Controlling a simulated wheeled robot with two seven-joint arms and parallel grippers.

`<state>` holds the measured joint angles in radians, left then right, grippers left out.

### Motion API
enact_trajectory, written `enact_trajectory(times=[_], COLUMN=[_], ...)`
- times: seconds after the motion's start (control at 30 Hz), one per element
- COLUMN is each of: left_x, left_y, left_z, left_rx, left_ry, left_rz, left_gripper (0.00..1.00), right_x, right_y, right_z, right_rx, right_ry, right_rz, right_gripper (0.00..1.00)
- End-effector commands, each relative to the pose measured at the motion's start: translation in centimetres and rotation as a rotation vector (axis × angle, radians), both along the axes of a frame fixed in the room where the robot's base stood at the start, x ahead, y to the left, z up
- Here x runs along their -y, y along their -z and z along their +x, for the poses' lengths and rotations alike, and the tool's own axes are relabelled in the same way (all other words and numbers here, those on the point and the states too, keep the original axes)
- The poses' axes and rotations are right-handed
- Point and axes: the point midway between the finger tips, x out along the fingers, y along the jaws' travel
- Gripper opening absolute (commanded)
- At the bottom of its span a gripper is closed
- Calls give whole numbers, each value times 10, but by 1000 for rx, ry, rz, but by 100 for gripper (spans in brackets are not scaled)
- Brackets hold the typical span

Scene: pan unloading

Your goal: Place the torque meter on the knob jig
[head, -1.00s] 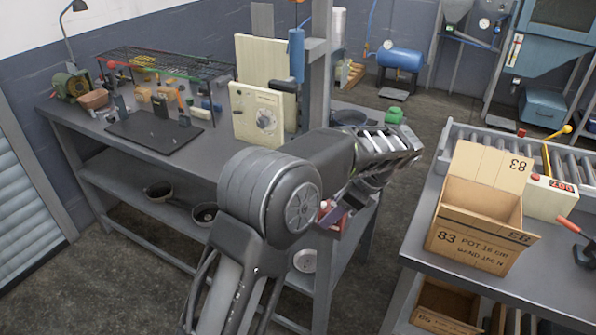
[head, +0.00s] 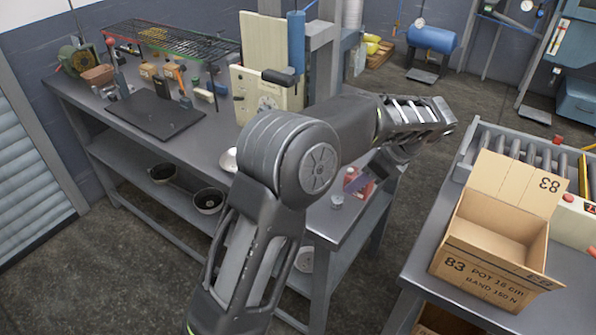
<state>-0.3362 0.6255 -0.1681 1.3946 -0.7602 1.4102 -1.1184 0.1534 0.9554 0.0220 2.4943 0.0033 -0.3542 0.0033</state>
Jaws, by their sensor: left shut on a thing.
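My left arm crosses the middle of the head view, and its gripper (head: 366,182) is over the right end of the grey bench (head: 190,140). The gripper is shut on a small red thing (head: 352,181), which I take for the torque meter; the fingers partly hide it. A small silver, knob-like piece (head: 337,201) stands on the bench just left of and below it, perhaps part of the knob jig. The held thing appears apart from it, but I cannot tell its height. My right gripper is out of view.
A cream panel with a dial (head: 268,103) and a blue cylinder (head: 296,48) stand behind my arm. A dark mat (head: 155,114) and a wire rack (head: 170,38) are at the left. An open cardboard box (head: 480,265) stands on the right table. Floor separates bench and table.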

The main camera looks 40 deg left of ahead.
Motion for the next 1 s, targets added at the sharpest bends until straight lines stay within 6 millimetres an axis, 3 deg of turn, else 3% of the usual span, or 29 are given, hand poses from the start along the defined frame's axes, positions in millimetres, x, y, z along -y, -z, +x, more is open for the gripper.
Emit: enact_trajectory(times=[0.13, 0.27, 0.37, 0.7, 0.83, 1.0], left_x=[-8, -31, -57, -148, -164, -168], left_y=[1, 2, 3, -3, -2, 0], left_z=[0, -1, -2, -4, -4, -3], left_rx=[1, 1, 1, -1, 0, 1], left_ry=[-2, -6, -8, -5, -2, 0], left_rz=[-1, -1, -1, 1, 0, 0], left_gripper=[0, 0, 0, 0, 0, 0], right_x=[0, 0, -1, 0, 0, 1], right_y=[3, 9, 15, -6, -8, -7], right_z=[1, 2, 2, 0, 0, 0], right_rx=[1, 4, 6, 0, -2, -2], right_ry=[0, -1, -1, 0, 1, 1], right_rz=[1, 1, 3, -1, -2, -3], right_gripper=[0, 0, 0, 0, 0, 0])
